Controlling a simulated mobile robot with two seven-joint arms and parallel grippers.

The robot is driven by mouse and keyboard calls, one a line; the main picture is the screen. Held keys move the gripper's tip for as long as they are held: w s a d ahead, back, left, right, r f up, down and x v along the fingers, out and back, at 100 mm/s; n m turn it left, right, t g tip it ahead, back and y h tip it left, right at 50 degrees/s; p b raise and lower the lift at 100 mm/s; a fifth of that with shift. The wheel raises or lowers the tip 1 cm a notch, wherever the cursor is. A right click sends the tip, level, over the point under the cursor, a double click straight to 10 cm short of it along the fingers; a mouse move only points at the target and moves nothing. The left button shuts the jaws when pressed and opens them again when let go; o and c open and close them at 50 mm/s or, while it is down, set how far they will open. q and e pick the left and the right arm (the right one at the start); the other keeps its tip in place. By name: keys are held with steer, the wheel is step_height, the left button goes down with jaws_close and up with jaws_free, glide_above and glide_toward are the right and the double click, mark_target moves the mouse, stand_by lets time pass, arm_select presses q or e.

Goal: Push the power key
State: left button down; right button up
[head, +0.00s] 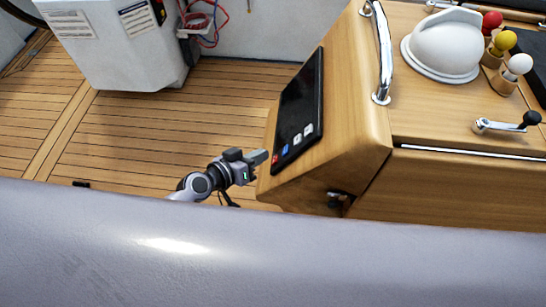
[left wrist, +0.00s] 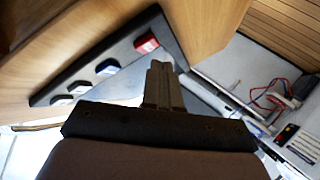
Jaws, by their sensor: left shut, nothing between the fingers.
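A dark panel (head: 300,105) with a black screen is set in the sloping wooden face of the console. A row of keys runs along its lower edge: a red key (head: 276,158) at the near-left end, a blue key (head: 285,148), then two pale keys (head: 303,134). Key markings are too small to read. My left gripper (head: 263,156) is shut and empty, its tips close to the red key. In the left wrist view, the shut fingers (left wrist: 159,68) point just right of and below the red key (left wrist: 146,43); contact cannot be told. My right gripper is out of view.
A chrome handrail (head: 384,55) stands on the console edge right of the panel. A knob (head: 338,198) sticks out below it. A white winch-like dome (head: 445,45) and coloured knobs are at upper right. Open teak floor (head: 150,130) lies left.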

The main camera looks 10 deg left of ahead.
arm_select(q)
steer(key=shift+d+f, duration=0.1)
steer(key=shift+d, duration=0.05)
stand_by(0.4)
steer(key=shift+d+f, duration=0.1)
steer(key=shift+d, duration=0.2)
steer(key=shift+d+f+b, duration=0.2)
steer(key=shift+d+b, duration=0.05)
steer(key=shift+b, duration=0.1)
stand_by(0.5)
steer(key=shift+a+r, duration=0.4)
steer(key=shift+a, duration=0.3)
steer(key=shift+a+r, duration=0.45)
steer(key=shift+a, duration=0.45)
steer(key=shift+a+r, duration=0.5)
steer(key=shift+a, duration=0.35)
steer(key=shift+a+r, duration=0.45)
steer(key=shift+a, duration=0.45)
steer(key=shift+s, duration=0.1)
